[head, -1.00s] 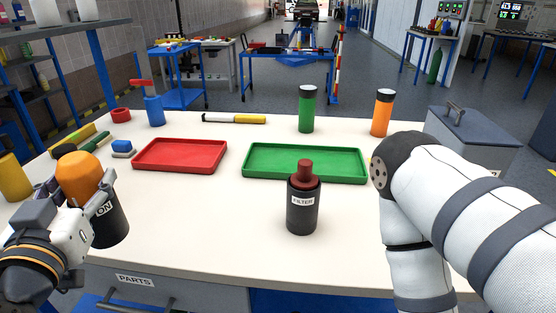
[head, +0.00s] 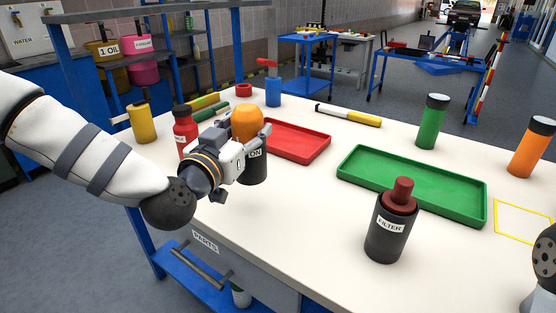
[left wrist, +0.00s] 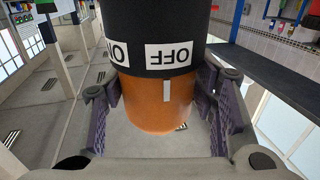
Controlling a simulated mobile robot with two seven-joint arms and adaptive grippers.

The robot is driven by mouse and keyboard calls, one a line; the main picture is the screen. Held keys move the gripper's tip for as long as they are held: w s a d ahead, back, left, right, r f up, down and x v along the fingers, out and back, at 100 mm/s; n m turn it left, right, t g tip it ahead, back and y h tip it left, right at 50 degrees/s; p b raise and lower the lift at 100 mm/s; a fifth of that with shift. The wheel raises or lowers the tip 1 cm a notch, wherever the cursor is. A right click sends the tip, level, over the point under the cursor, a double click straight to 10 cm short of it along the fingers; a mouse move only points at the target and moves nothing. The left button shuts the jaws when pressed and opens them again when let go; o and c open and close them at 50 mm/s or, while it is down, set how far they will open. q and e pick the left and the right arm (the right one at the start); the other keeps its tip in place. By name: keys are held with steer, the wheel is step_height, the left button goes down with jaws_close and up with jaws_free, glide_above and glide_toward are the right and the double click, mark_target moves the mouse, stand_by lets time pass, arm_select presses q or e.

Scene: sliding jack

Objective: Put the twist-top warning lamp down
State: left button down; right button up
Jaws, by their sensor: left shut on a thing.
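The warning lamp has an orange top (head: 247,123) and a black base (head: 253,168), upright at the table's left front, just in front of the red tray. My left gripper (head: 240,143) is shut on its orange top. In the left wrist view the orange top (left wrist: 160,107) is between the two fingers, and the black base (left wrist: 165,30) carries ON and OFF labels. A white mark on the orange top lines up with OFF. Whether the base touches the table cannot be told. My right gripper is out of view.
A red tray (head: 318,151), a green tray (head: 476,206) and a black FILTER canister (head: 388,235) are on the white table. A red bottle (head: 183,122) stands close behind my left wrist. A yellow outline (head: 497,215) at the right encloses bare table. The table between lamp and canister is clear.

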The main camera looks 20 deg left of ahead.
arm_select(q)
steer(key=w+f, duration=0.1)
steer(key=w+d+f, duration=0.1)
steer(key=f, duration=0.1)
steer(key=w+f+b, duration=0.1)
steer(key=shift+d+f, duration=0.25)
steer(key=shift+f, duration=0.1)
steer(key=f, duration=0.1)
steer(key=w+f, duration=0.1)
steer(key=d+f+b, duration=0.1)
steer(key=f, duration=0.1)
steer(key=shift+w+f, duration=0.1)
steer(key=shift+w, duration=0.05)
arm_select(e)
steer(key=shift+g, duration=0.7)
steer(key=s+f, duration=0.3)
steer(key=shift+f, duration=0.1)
arm_select(q)
steer(key=c, duration=0.7)
jaws_free()
